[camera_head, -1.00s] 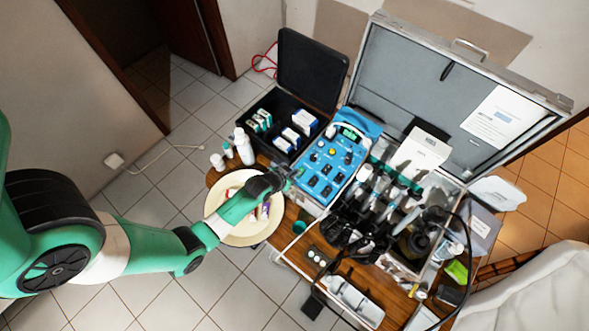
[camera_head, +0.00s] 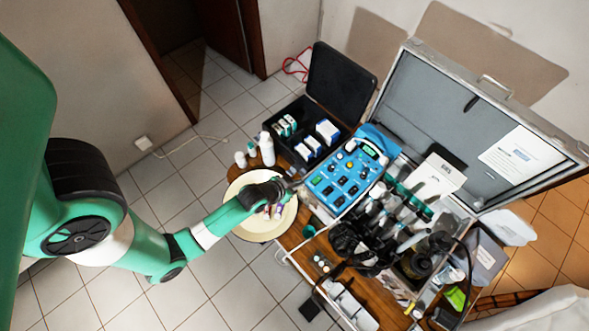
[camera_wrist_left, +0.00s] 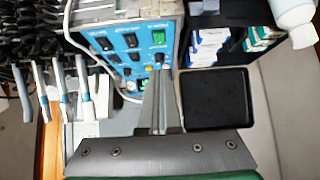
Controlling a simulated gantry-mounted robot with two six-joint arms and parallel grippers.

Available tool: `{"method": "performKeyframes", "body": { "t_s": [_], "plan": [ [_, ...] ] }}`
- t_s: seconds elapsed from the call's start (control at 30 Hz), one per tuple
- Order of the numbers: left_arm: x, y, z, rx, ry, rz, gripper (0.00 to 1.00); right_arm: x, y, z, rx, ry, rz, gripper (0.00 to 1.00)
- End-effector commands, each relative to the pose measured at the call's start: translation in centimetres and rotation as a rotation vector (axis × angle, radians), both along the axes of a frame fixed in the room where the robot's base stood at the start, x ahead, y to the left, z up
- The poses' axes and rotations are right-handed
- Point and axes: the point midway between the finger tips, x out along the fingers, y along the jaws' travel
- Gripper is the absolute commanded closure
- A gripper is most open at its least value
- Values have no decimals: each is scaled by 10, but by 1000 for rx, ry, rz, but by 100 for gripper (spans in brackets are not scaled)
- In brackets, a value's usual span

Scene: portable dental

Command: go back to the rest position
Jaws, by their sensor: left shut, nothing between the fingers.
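My left gripper (camera_head: 294,185) is above the table, between the cream plate (camera_head: 238,232) and the blue control unit (camera_head: 346,178). It carries nothing. In the left wrist view its two long grey fingers (camera_wrist_left: 160,85) are shut together in front of the unit's switch panel (camera_wrist_left: 127,42). My left arm crosses the head view from the left, over the plate, and covers part of the plate and of the small items on it. My right gripper does not show.
A black open case (camera_head: 340,85) with small boxes stands behind the plate, beside a white bottle (camera_head: 267,149). A large open metal case (camera_head: 480,120) with dental instruments stands at right. Tiled floor is free at left.

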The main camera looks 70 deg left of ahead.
Motion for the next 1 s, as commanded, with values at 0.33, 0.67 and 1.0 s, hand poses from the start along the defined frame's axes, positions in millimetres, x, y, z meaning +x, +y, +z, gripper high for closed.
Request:
{"method": "performKeyframes", "body": {
  "t_s": [0.33,0.67,1.0],
  "plan": [
    [-14,-7,10,0,1,0,100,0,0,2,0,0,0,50],
    [-13,-7,10,0,1,0,100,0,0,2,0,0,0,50],
    [43,-11,61,40,-98,-72,100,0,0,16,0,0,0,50]
  ]
}}
